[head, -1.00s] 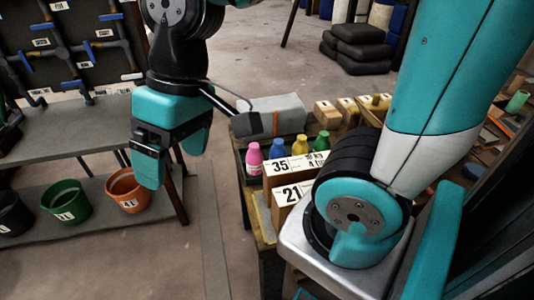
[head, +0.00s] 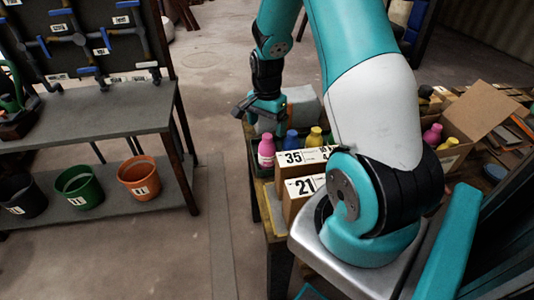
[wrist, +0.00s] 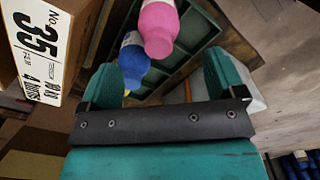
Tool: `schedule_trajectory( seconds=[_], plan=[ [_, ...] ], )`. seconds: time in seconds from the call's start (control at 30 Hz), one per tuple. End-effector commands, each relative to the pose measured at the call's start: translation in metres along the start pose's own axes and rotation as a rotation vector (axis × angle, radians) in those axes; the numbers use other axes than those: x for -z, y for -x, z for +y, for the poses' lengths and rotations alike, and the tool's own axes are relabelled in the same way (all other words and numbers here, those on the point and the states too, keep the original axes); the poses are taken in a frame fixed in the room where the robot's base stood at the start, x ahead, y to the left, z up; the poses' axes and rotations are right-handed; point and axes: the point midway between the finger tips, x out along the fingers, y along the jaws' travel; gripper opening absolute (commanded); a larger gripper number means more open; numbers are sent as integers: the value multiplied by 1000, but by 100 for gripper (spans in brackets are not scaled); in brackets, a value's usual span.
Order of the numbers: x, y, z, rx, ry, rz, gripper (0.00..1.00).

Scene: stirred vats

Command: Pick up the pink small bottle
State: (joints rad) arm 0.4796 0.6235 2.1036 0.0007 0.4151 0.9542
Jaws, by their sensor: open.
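A pink small bottle (head: 266,151) stands upright in a dark green compartment tray (wrist: 205,37), at the left of a row with a blue bottle (head: 291,140) and a yellow bottle (head: 314,137). My gripper (head: 263,112) is open and empty, just above and behind the pink bottle in the head view. In the wrist view, the pink bottle (wrist: 159,28) shows beyond the gap between my open fingers (wrist: 164,80), apart from them. The blue bottle (wrist: 132,62) is close to the left finger. The pink bottle's far end is cut off by the frame's top.
Boxes labelled 35 (head: 301,158) and 21 (head: 302,188) stand in front of the row. Another pink bottle (head: 432,133) is by an open cardboard box (head: 468,115) at right. Pots stand on a shelf at left.

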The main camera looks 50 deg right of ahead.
Motion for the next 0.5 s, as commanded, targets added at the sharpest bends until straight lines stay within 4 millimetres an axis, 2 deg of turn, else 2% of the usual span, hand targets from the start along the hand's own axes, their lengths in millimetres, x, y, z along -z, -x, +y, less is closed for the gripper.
schedule_trajectory(
  seconds=[0.1,0.33,0.5],
  plan=[
    [-1,-18,0,-2,2,-2,89],
    [-1,-34,1,-2,2,-2,89],
    [-1,-61,2,-3,2,-3,89]
  ],
)
